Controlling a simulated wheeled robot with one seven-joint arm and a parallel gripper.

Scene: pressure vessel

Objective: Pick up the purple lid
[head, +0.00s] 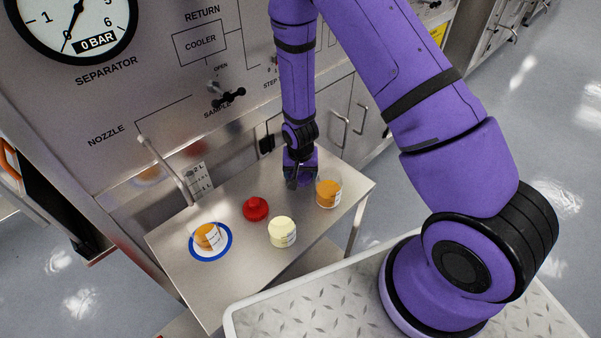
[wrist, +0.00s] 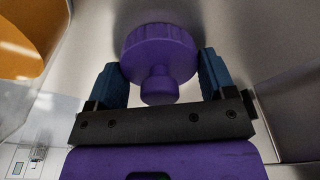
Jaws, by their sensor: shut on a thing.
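The purple lid (wrist: 160,52) has a ribbed round rim and a knob in its middle. In the wrist view it sits between the two blue fingers of my gripper (wrist: 163,78), which is shut on it by the rim. In the head view my gripper (head: 299,183) is at the back of the steel shelf, left of a clear jar with orange contents (head: 328,192). The lid is mostly hidden there by the fingers, and I cannot tell whether it touches the shelf.
A red lid (head: 256,209) and a pale yellow jar (head: 282,232) are on the steel shelf (head: 185,275). The panel with a valve handle (head: 228,97) rises behind. The shelf's front left is clear.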

